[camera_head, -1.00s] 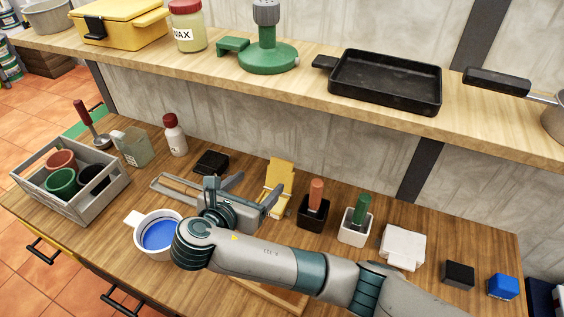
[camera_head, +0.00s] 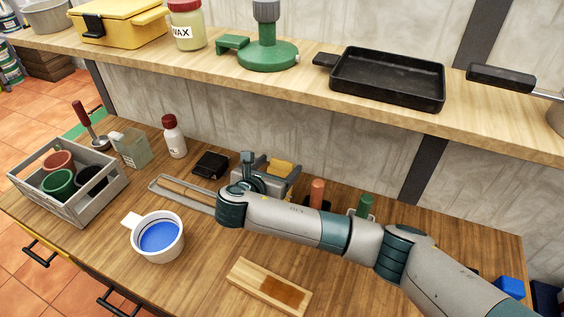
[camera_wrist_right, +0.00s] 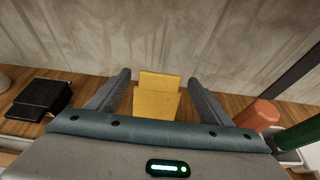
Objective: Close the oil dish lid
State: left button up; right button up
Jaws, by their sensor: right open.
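A yellow two-part piece (camera_head: 281,168), which looks like the oil dish with its lid raised, stands near the wall and is mostly hidden behind my right gripper in the head view. In the right wrist view its yellow upper plate (camera_wrist_right: 159,80) rises behind a lower yellow part (camera_wrist_right: 157,104). My right gripper (camera_head: 272,163) is open, and its two fingers (camera_wrist_right: 159,76) are on either side of the yellow piece with gaps. I cannot tell how far the fingertips are from it in depth. My left gripper is not in view.
A black box (camera_head: 211,165) lies left of the gripper. Orange-handled (camera_head: 317,192) and green-handled (camera_head: 364,205) tools stand close on its right. A white cup of blue paint (camera_head: 158,238) and a wooden block (camera_head: 268,287) are nearer. The shelf (camera_head: 230,72) overhangs behind.

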aim_at(281, 164)
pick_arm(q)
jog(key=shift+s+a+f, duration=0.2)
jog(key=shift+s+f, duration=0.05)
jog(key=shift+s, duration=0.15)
pick_arm(e)
jog(key=shift+x, duration=1.65)
jog(key=shift+c, duration=0.2)
jog(key=c, duration=1.5)
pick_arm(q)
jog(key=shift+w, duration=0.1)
pick_arm(e)
jog(key=shift+o, duration=0.2)
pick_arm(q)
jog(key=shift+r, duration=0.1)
pick_arm(e)
jog(key=shift+s, duration=0.1)
